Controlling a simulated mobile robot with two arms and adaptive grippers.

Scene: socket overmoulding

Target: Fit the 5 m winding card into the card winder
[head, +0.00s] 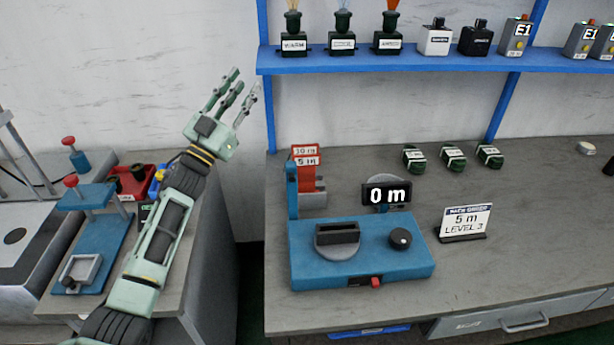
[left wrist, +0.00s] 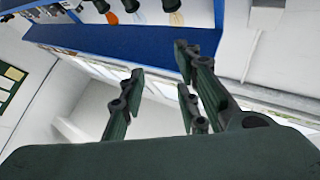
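The card winder (head: 362,256) is a blue machine on the right-hand bench, with a dark slotted holder on a grey disc (head: 338,238), a black knob and a red switch. Its display (head: 387,195) reads 0 m. The 5 m winding card (head: 306,161) is red-orange with a white label and stands in a rack behind the winder's left end, in front of a 10 m card (head: 304,150). My left gripper (head: 240,84) is raised left of the rack, apart from it, fingers spread and empty. The fingers also show in the left wrist view (left wrist: 165,95). My right gripper is not seen.
A sign (head: 466,222) reading 5 m, LEVEL 3 stands right of the winder. Several dark green parts (head: 452,157) lie behind it. A gap separates the left bench (head: 213,240) from this one.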

